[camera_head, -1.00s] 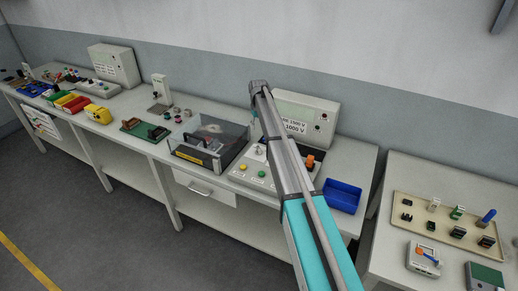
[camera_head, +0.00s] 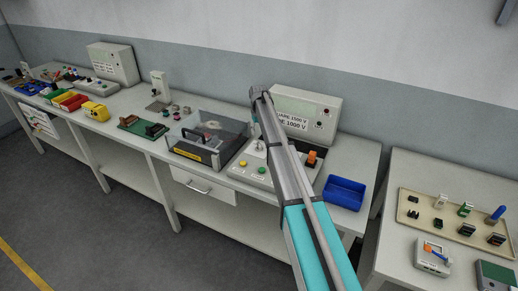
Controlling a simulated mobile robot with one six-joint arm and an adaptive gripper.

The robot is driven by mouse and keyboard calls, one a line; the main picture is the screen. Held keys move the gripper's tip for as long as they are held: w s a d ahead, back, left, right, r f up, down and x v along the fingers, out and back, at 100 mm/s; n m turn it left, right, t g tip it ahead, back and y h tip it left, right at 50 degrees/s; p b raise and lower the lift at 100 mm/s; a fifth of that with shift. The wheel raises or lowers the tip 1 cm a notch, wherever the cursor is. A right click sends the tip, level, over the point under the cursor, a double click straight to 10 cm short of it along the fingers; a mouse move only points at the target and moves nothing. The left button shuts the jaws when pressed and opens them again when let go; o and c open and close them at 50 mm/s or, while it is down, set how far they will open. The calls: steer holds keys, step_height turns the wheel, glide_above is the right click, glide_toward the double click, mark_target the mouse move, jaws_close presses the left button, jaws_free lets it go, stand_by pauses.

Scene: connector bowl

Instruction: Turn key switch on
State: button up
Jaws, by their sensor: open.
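A test unit with a sloped grey control panel (camera_head: 240,172) and an upright display box (camera_head: 325,103) stands on the bench in the middle of the head view. The panel carries a yellow button (camera_head: 243,164), a green button (camera_head: 260,170) and an orange part (camera_head: 312,158). I cannot make out which part is the key switch; my arm covers the middle of the panel. My gripper (camera_head: 254,130) hangs from the far end of my arm, above the panel's back left, small and partly hidden. It is open, and I see nothing held in it.
A clear-lidded case (camera_head: 209,133) stands just left of the panel, a blue bin (camera_head: 344,193) just right. Farther left are a green board (camera_head: 140,127) and a second test box (camera_head: 112,62). A beige tray (camera_head: 405,218) with several connectors lies on the right table.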

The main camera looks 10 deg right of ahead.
mark_target(259, 144)
steer(key=shift+f+b, duration=3.7)
steer(key=shift+f, duration=0.35)
jaws_close()
